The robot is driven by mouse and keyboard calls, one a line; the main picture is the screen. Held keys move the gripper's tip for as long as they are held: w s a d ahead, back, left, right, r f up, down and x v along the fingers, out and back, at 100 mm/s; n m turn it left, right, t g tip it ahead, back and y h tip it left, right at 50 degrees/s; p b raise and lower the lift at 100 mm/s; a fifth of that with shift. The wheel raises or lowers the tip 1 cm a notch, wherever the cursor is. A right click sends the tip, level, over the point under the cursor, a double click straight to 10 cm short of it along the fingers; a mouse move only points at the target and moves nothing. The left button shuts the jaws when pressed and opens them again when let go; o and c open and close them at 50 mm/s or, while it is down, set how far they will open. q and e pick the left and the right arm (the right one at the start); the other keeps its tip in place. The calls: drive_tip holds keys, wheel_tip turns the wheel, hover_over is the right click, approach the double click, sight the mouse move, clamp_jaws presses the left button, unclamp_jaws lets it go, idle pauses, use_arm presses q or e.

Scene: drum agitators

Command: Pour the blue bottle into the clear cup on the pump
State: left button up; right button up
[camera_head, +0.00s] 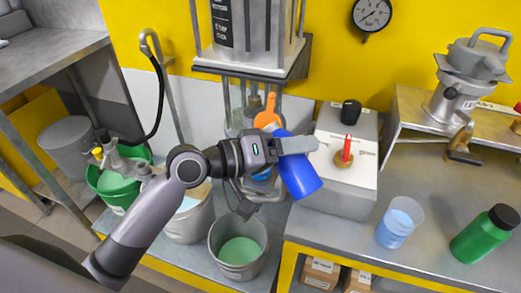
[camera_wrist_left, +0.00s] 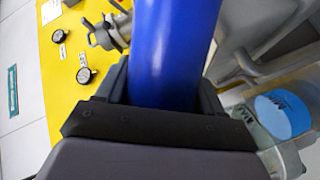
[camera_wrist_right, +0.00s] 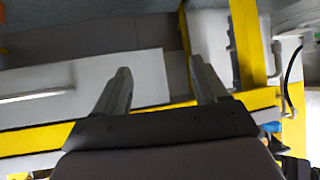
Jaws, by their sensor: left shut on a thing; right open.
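The blue bottle (camera_head: 301,180) is held tilted in my left gripper (camera_head: 292,147), its orange top (camera_head: 268,112) up and to the left and its base down to the right. The left wrist view shows the blue bottle (camera_wrist_left: 172,50) between the fingers. A clear cup (camera_head: 401,220) with pale blue liquid stands on the bench to the right, apart from the bottle. Behind the left gripper, a clear vessel with blue in it is partly hidden; it also shows in the left wrist view (camera_wrist_left: 284,114). I cannot tell which is on the pump. My right gripper (camera_wrist_right: 160,88) is open and empty.
A grey box (camera_head: 340,185) with a red-handled valve (camera_head: 346,150) stands just right of the bottle. Buckets (camera_head: 238,248) stand below the left arm. A metal column (camera_head: 250,35) rises behind.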

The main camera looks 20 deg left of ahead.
use_arm(q)
drive_tip(key=shift+r+n, duration=0.45)
drive_tip(key=shift+n, duration=0.15)
idle(1.3)
drive_tip(key=shift+d+f+n+h+b, duration=0.1)
drive_tip(key=shift+f+n+h+b, duration=0.2)
drive_tip(key=shift+n+h+b, duration=0.5)
idle(1.7)
drive_tip(key=shift+w+a+r+n, duration=0.1)
drive_tip(key=shift+a+r+n, duration=0.1)
drive_tip(key=shift+r+n, duration=0.15)
idle(2.2)
drive_tip(key=shift+f, duration=0.15)
drive_tip(key=shift+s+d+m+y+p, duration=0.2)
drive_tip(key=shift+m+y+p, duration=0.15)
drive_tip(key=shift+m, duration=0.4)
drive_tip(key=shift+w+a+f+m+y+p, duration=0.1)
drive_tip(key=shift+f+m+y+p, duration=0.1)
drive_tip(key=shift+m+y+p, duration=0.3)
drive_tip(key=shift+a+f+m+y+p, duration=0.1)
drive_tip(key=shift+f+m+y, duration=0.1)
drive_tip(key=shift+m, duration=0.5)
drive_tip(key=shift+d, duration=0.1)
